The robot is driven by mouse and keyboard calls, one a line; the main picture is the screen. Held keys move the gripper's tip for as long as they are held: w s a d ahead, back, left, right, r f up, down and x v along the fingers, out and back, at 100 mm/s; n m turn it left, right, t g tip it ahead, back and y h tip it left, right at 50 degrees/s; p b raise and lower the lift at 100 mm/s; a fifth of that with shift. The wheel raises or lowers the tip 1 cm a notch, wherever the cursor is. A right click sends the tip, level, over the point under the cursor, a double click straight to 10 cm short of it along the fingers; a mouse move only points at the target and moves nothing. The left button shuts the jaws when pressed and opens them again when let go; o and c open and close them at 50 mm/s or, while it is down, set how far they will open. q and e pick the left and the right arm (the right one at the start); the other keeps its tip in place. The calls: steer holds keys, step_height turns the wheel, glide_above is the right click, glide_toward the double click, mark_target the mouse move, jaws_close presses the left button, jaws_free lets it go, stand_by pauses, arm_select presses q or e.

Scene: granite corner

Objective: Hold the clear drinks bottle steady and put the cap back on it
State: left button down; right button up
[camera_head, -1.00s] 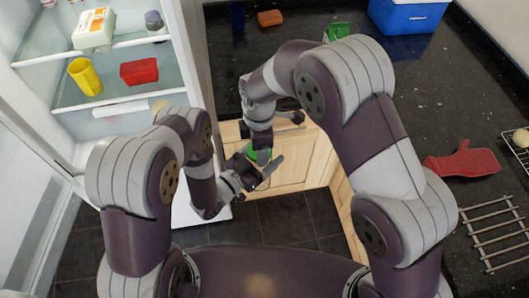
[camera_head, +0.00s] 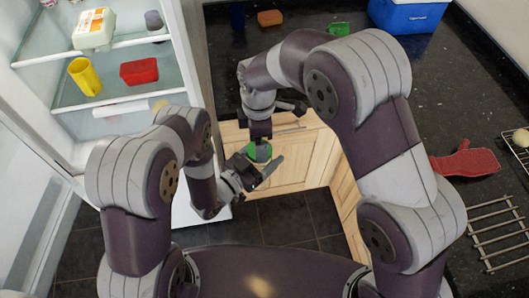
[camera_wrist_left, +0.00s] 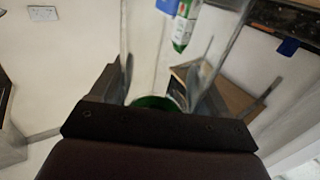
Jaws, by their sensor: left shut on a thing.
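My left gripper (camera_head: 252,170) is shut on the clear drinks bottle (camera_head: 259,152), in front of the wooden cupboard doors. From above, only a round green top part of it shows between the fingers. A green rim (camera_wrist_left: 157,102) shows between the fingers in the left wrist view. I cannot tell cap from bottle there, nor whether the cap is seated. My right gripper (camera_head: 262,130) points down just above the green part. Its fingers are partly hidden and I cannot tell whether they are open or shut, or touch the green part.
An open fridge (camera_head: 115,38) with a yellow cup (camera_head: 84,77) and a red box (camera_head: 139,71) is at the left. The dark counter (camera_head: 300,40) holds a blue cool box (camera_head: 408,14), a red mitt (camera_head: 466,162) and a metal rack (camera_head: 495,235). Tiled floor lies below.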

steer(key=shift+r, duration=0.5)
